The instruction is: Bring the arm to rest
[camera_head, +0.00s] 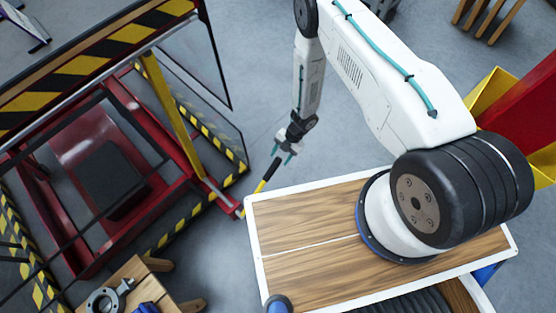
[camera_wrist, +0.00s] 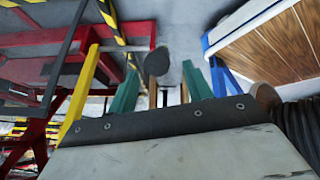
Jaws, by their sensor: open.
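My white arm reaches from its mount on the wood-topped base out past the top's far left edge. My gripper (camera_head: 284,156) hangs low there, beside the red frame, with its green fingers apart. In the wrist view the two green fingers (camera_wrist: 160,72) are spread with nothing clamped between them. A yellow-and-black lever (camera_head: 265,177) sticks out from the red frame's corner, just below the fingers in the head view. I cannot tell whether they touch. A dark rounded knob (camera_wrist: 157,62) shows beyond the gap in the wrist view.
The red frame (camera_head: 172,199) with yellow-and-black striped edges and clear panels fills the left. A small wooden stool (camera_head: 139,271) with a grey metal part stands at the lower left. Red and yellow structures (camera_head: 520,105) stand at the right. Grey floor (camera_head: 255,65) is open behind the arm.

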